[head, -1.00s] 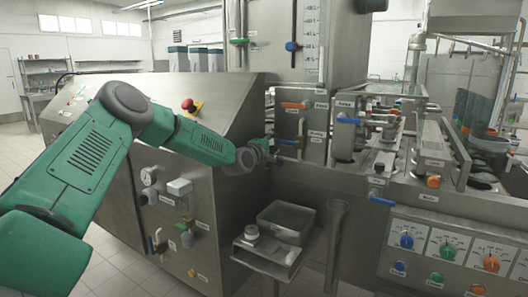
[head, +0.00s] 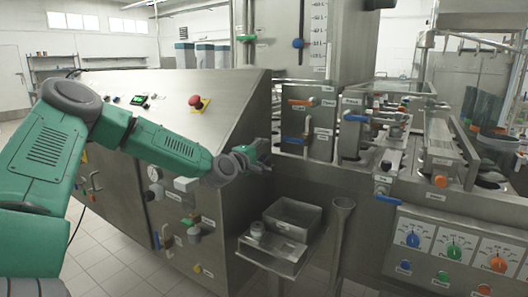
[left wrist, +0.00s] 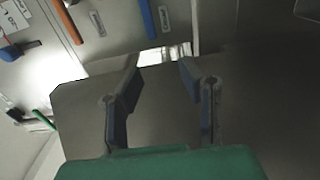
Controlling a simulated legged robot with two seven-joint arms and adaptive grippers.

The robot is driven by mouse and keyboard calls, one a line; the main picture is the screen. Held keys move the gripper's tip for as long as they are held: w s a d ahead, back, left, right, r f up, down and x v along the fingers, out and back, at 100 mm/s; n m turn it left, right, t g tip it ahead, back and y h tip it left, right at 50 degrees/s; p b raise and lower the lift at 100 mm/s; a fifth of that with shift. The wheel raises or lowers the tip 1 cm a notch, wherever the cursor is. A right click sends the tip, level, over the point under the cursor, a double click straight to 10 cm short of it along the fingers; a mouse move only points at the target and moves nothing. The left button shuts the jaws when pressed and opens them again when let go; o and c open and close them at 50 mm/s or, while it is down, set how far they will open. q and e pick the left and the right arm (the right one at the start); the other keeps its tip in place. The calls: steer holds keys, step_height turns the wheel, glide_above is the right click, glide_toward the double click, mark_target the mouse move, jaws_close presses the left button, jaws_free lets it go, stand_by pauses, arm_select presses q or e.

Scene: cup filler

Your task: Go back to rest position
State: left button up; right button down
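My left gripper (head: 262,156) is in front of the right edge of the slanted steel cabinet, left of the valve panel. It is empty, and its fingers stand apart in the left wrist view (left wrist: 160,72). Nothing is between the fingers there except steel surfaces behind. A blue valve handle (head: 292,141) is to the right of the gripper, with a gap between them. An orange valve handle (head: 302,102) is above it. My right gripper is not in view.
A steel shelf with a small tray (head: 293,217) is below my left gripper. A slim steel funnel tube (head: 342,205) stands beside it. A red emergency button (head: 196,101) sits on the cabinet. A dial panel (head: 455,252) is at the lower right. Floor is clear at lower left.

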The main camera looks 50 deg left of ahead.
arm_select(q)
steer(key=shift+d, duration=0.1)
steer(key=s+d+f+m+g+h, duration=0.2)
steer(key=s+d+f+m, duration=0.15)
steer(key=d+f, duration=0.45)
steer(key=s+d+f+m+g+h, duration=0.2)
steer(key=s+d+f+m+g, duration=0.15)
steer(key=d+f, duration=0.45)
steer(key=s+d+f+m+g+h, duration=0.1)
steer(key=s+d+f+m+g, duration=0.1)
steer(key=d+f+m, duration=0.45)
steer(key=s+d+f+m+g, duration=0.3)
steer(key=s+d+f+g, duration=0.35)
steer(key=s+f, duration=0.65)
steer(key=s+d+f+m+g, duration=0.1)
steer(key=s+m, duration=0.1)
steer(key=s, duration=0.7)
steer(key=s+d+f+m+g, duration=0.1)
steer(key=s+d+f+m, duration=0.1)
steer(key=s, duration=0.7)
steer(key=shift+s+d+m+g+y, duration=0.15)
steer(key=shift+s+m+g+y, duration=0.2)
steer(key=shift+m, duration=0.2)
